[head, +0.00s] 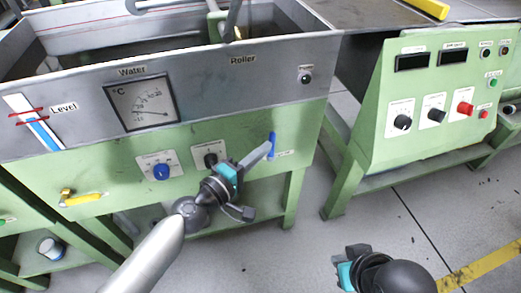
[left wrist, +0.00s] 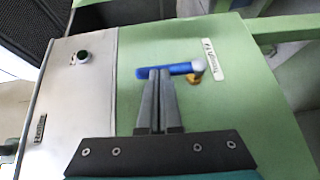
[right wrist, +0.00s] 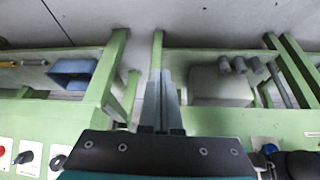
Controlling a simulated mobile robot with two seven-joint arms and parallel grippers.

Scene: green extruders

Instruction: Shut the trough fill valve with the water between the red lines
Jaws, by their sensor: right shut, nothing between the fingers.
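The blue valve handle (head: 272,144) is on the green front at the trough's right end, roughly vertical in the head view. In the left wrist view the handle (left wrist: 180,69) runs leftward from its pivot, beside a label (left wrist: 212,60). My left gripper (head: 262,152) is shut, its fingertips against or right by the handle; contact is unclear. The level gauge (head: 45,135) has two red lines; the blue column's top appears between them, close to the lower one. My right gripper (head: 348,264) is shut and empty, low over the floor.
A temperature dial (head: 142,103) and two knobs, blue (head: 161,171) and black (head: 211,160), are on the trough front. A yellow-handled valve (head: 82,199) is at lower left. A green control cabinet (head: 440,100) stands at right. Grey floor between them is clear.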

